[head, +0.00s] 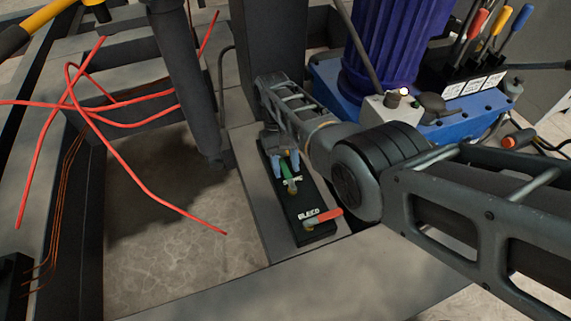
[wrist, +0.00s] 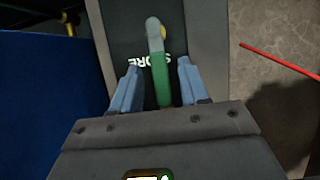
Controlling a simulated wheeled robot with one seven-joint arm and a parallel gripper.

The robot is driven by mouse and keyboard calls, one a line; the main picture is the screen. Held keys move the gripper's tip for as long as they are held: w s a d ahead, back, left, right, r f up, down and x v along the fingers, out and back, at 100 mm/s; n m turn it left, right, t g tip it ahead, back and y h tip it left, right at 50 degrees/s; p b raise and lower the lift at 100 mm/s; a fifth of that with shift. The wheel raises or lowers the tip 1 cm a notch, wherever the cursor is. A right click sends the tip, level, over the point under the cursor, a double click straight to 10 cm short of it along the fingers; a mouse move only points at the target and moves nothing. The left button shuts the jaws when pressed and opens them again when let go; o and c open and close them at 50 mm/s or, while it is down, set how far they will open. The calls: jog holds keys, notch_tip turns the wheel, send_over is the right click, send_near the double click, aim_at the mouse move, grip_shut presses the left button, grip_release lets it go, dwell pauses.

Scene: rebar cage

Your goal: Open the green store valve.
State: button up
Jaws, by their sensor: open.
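The green store valve lever (wrist: 160,82) stands out from a black panel (head: 318,232) marked STORE beside it and BLEED lower down. My gripper (wrist: 157,66) is open, with one blue finger on each side of the lever. A gap shows between the lever and each finger. In the head view the green lever (head: 286,171) is partly hidden by my gripper (head: 283,160), which points down over the panel's upper part. The lever's far end in the wrist view is pale and bent, with a yellow part beside it. Part of the STORE label is covered.
A red bleed lever (head: 323,216) sits at the panel's near end. A blue ribbed cylinder (head: 395,45) and a blue unit with three coloured levers (head: 495,25) stand right. A dark post (head: 185,80) and loose red rods (head: 150,190) are left.

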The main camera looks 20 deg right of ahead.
jog(key=p+v, duration=0.1)
jog(key=v, duration=0.6)
jog(key=shift+w+r+p, duration=0.1)
jog(key=shift+r+p, duration=0.2)
